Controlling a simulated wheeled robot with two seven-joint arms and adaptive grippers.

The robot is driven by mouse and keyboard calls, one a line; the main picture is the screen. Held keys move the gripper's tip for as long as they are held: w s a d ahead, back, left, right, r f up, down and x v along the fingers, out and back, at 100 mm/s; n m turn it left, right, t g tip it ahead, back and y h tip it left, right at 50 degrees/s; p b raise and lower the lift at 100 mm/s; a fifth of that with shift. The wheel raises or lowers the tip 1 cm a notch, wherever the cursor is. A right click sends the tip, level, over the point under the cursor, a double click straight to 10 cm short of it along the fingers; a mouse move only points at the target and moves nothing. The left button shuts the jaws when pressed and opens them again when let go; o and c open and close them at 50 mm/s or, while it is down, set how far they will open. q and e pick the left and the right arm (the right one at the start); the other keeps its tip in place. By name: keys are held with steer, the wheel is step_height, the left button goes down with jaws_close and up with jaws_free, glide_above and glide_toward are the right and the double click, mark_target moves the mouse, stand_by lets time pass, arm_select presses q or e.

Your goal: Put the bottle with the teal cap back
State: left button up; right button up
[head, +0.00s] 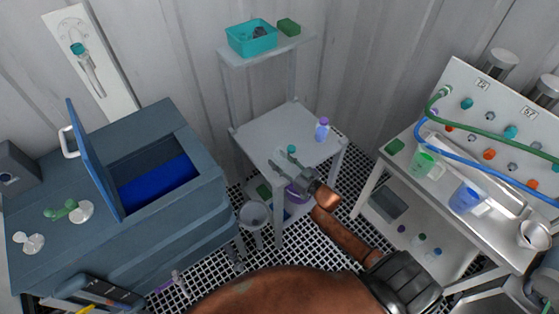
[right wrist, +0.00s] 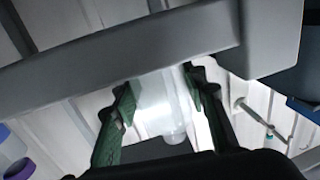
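A small teal cap (head: 291,149) shows in the head view over the small grey table (head: 312,150), just beyond the fingertips of my right gripper (head: 284,164). The bottle body under this cap is hard to make out there. In the right wrist view a pale translucent body (right wrist: 160,105) lies between the two green-padded fingers of my right gripper (right wrist: 160,90). It nearly fills the gap, but I cannot tell whether the pads press on it. A grey bar hides its upper end. My left gripper is not in view.
A purple-capped bottle (head: 322,130) stands at the table's right. A shelf above holds a teal bin (head: 252,38) and a green block (head: 288,27). An open blue chest (head: 150,185) is left; a bench with cups and hoses (head: 440,195) is right. A grey bin (head: 254,215) stands near the table.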

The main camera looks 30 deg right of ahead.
steer(key=o, duration=0.4)
steer(key=shift+o, duration=0.2)
steer(key=shift+s+r, duration=0.1)
steer(key=shift+r, duration=0.05)
steer(key=p+v, duration=0.1)
steer(key=v, duration=1.1)
